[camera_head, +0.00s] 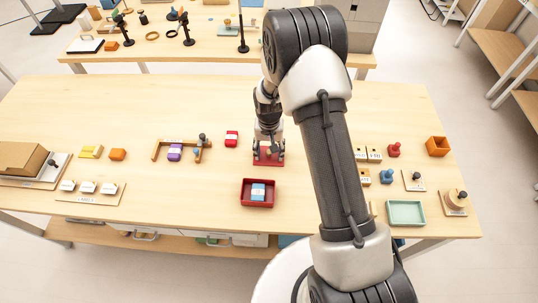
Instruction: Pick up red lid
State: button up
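A red lid (268,160), flat and square-looking, lies on the near table just behind an open red box. My gripper (268,152) points down directly over the lid, with its fingertips at or very near it. The fingers hide much of the lid's top, and I cannot tell whether they are closed on it. The red box (244,201) holds a blue block (258,191) with a pale label.
A small red block (232,138) is left of my gripper, with a wooden frame and purple block (174,153) farther left. Small blocks, pegs and a mint tray (405,212) stand to the right. The table's back left is clear.

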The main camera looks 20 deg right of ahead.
jog(key=shift+s, duration=0.1)
grip_shut()
dwell(0.4)
jog(key=shift+f, duration=0.1)
